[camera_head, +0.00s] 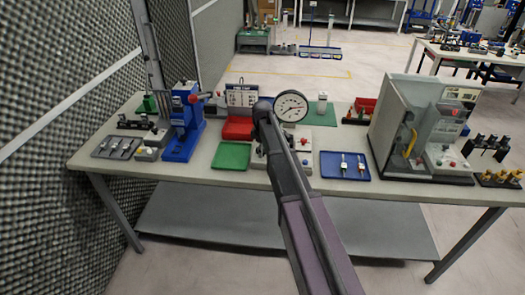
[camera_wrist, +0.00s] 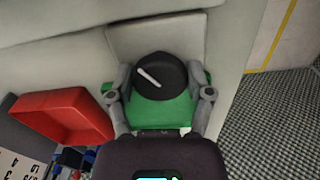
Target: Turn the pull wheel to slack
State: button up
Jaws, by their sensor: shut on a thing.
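The pull wheel looks to be a black round knob (camera_wrist: 161,77) with a white line across its top, slanting from upper left to lower right. It sits over a green body (camera_wrist: 165,112) in the wrist view. My gripper (camera_wrist: 159,72) has one finger on each side of the black wheel and is shut on it. The lower part of the green body is partly hidden by my wrist. In the head view the end of my arm hides the gripper and the wheel.
A red tray (camera_wrist: 62,115) lies left of the gripper in the wrist view. On the workbench (camera_head: 345,190) stand a dial gauge (camera_head: 291,106), a green tray (camera_head: 231,155), a blue tray (camera_head: 345,172), a blue press (camera_head: 184,125) and a grey cabinet (camera_head: 395,118). A foam wall is at left.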

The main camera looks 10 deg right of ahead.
jog(key=n, duration=0.5)
jog(key=shift+s+n, duration=0.1)
jog(key=shift+n, duration=0.2)
jog(key=n, duration=0.5)
jog(key=shift+n, duration=0.4)
jog(key=o, duration=1.1)
jog(key=shift+o, duration=0.2)
jog(key=shift+w+r, duration=0.15)
jog(key=shift+w, duration=0.05)
